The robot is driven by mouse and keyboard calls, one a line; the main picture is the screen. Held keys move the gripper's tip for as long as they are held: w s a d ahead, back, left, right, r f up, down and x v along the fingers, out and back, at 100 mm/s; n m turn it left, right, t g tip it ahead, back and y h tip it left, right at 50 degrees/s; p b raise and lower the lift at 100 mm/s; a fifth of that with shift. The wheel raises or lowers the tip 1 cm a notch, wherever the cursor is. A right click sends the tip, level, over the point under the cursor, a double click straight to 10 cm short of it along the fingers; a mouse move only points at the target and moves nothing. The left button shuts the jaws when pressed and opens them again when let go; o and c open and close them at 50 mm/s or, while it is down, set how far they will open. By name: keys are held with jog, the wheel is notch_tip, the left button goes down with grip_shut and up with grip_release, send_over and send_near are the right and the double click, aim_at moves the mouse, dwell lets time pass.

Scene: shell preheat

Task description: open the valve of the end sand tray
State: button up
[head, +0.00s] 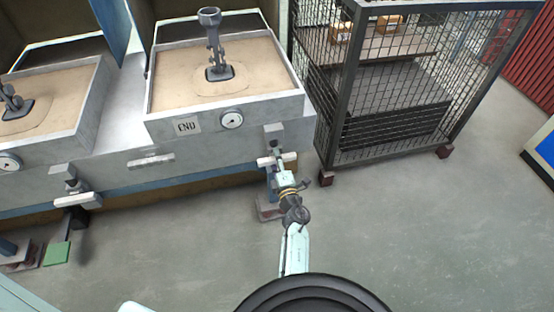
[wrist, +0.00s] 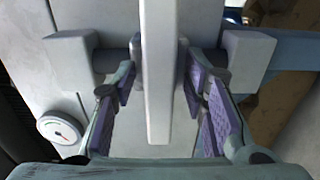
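The end sand tray (head: 158,137) has an "END" plate and a round gauge (head: 232,120) on its front. Its valve has a pale bar handle, seen below the tray's right corner in the head view (head: 284,160) and close up in the wrist view (wrist: 159,85). My gripper (head: 277,168) is at this handle. In the wrist view my gripper's purple-padded fingers (wrist: 160,72) stand on either side of the bar, with narrow gaps showing. The bar runs lengthwise between them. In the head view the fingers are too small to make out.
A second sand tray (head: 85,125) stands to the left with its own valve handle (head: 78,200). A wire cage cart (head: 345,100) stands close to the right of the end tray. The grey floor (head: 420,230) in front of the cart is clear.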

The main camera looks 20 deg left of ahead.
grip_shut()
dwell(0.6)
